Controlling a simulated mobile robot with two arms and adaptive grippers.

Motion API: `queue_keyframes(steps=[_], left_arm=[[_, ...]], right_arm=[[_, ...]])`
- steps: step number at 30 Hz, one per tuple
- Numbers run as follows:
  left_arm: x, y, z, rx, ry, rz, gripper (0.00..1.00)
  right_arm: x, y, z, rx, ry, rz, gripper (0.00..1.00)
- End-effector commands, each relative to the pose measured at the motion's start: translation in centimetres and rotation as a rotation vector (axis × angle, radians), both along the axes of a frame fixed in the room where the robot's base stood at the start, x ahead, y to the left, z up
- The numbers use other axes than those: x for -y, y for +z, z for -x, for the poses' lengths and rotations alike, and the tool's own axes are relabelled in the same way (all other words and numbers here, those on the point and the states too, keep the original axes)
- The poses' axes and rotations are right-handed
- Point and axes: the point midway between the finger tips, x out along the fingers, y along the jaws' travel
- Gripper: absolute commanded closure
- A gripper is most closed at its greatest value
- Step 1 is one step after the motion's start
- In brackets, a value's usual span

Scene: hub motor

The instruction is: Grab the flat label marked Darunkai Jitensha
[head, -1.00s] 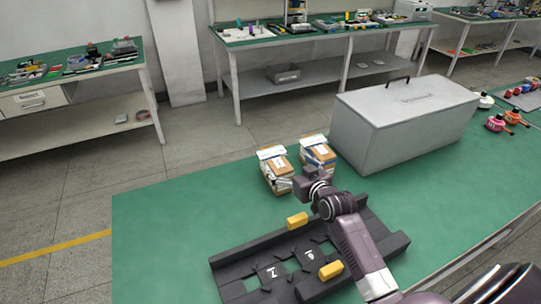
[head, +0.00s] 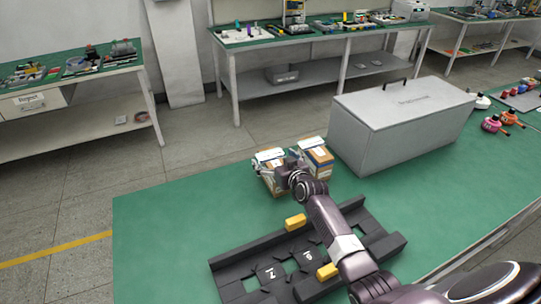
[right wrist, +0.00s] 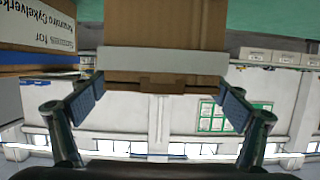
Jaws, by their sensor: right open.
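Two cardboard boxes, a left box (head: 272,183) and a right box (head: 318,160), stand side by side on the green table with white flat labels on top. My right gripper (head: 274,165) is at the left box in the head view and covers part of it. In the right wrist view its fingers (right wrist: 161,90) are open, with a brown carton (right wrist: 165,25) and a pale flat strip (right wrist: 163,61) between or just beyond them. A white label (right wrist: 40,25) at the left reads upside down, ending in "Cykelverks". I cannot read Darunkai Jitensha anywhere. My left gripper is out of view.
A large grey lidded case (head: 400,125) stands right of the boxes. A black fixture (head: 300,262) with yellow blocks (head: 295,222) lies in front, under my right arm. The green table (head: 180,220) is clear at the left.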

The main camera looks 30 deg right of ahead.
Motion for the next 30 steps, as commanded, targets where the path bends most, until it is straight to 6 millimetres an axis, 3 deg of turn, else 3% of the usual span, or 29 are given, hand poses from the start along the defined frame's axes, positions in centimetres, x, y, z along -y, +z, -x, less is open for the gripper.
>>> queue_keyframes(steps=[12,21,30], left_arm=[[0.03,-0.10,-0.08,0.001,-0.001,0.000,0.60],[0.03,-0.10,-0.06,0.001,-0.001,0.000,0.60],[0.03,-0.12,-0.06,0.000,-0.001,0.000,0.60]], right_arm=[[0.11,-0.35,-1.03,0.000,-0.001,0.001,0.07],[0.13,-0.36,-1.00,0.000,-0.001,0.001,0.38],[0.13,-0.34,-1.01,0.000,-0.001,0.001,0.38]])
